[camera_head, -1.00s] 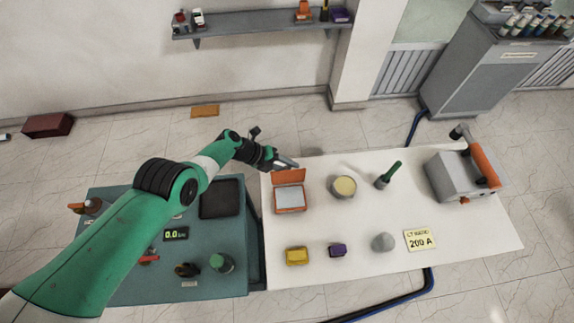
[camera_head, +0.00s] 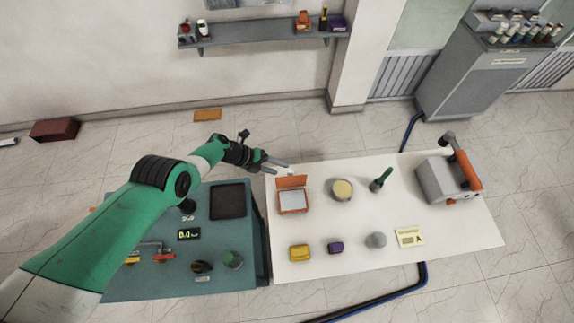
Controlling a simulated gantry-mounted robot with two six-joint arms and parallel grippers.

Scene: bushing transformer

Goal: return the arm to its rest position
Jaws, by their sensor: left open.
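My left arm (camera_head: 120,235), green and white, comes in from the lower left and reaches over the teal table. Its black gripper (camera_head: 272,165) is open, with nothing seen between its fingers. It hangs near the back left corner of the white table, just behind the open orange box (camera_head: 293,200). My right gripper does not show.
The white table (camera_head: 350,262) bears a round tin (camera_head: 341,190), green-handled tool (camera_head: 381,180), grey device (camera_head: 438,182), yellow box (camera_head: 300,252), purple block (camera_head: 335,248), grey lump (camera_head: 376,240) and yellow card (camera_head: 409,237). The teal table (camera_head: 230,281) holds a black pad (camera_head: 228,201) and small parts.

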